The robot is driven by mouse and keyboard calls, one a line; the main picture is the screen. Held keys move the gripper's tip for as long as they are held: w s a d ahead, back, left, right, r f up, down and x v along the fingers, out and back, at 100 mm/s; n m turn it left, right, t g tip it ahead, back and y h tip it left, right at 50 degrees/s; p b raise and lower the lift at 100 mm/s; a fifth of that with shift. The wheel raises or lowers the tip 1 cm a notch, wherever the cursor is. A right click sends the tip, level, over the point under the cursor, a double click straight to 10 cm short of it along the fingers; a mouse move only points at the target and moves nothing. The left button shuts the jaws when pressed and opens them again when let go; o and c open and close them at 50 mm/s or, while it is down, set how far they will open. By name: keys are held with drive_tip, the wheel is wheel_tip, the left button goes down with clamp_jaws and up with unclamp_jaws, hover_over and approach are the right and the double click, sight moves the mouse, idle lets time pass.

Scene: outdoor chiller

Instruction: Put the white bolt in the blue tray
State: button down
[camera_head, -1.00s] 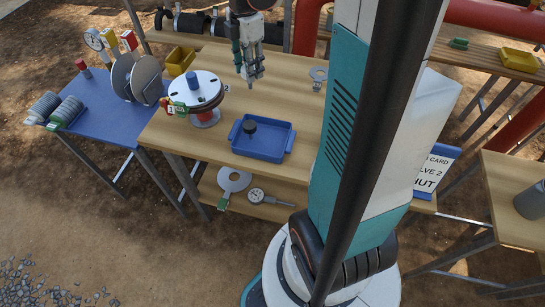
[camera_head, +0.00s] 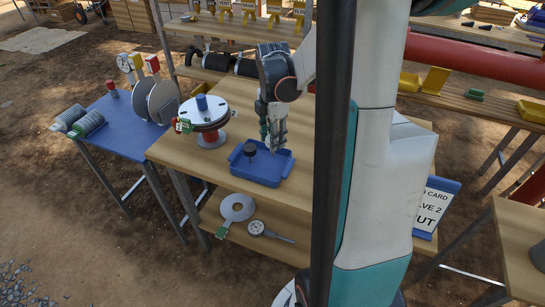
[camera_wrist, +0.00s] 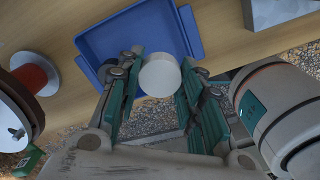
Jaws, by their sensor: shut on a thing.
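My gripper (camera_head: 273,140) is over the right back part of the blue tray (camera_head: 262,179), pointing down. In the wrist view my gripper (camera_wrist: 160,85) is shut on the white bolt (camera_wrist: 160,73), whose round pale end shows between the fingers. In that view the blue tray (camera_wrist: 95,38) lies beyond the bolt, partly covered by it and the fingers. I cannot tell whether the bolt touches the tray. A dark round knob-like piece (camera_head: 250,149) stands in the tray's left part.
A white round flange with a blue top (camera_head: 203,111) stands left of the tray on the wooden table (camera_head: 180,150). A blue side table (camera_head: 120,128) holds discs and a gauge. A ring and a dial gauge lie on the shelf below.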

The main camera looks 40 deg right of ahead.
drive_tip(key=shift+f+b, duration=0.95)
drive_tip(key=shift+f, duration=2.3)
drive_tip(key=c, duration=1.1)
unclamp_jaws()
drive_tip(key=shift+f, duration=0.1)
wheel_tip(320, 180, up, 12)
drive_tip(key=p, duration=0.4)
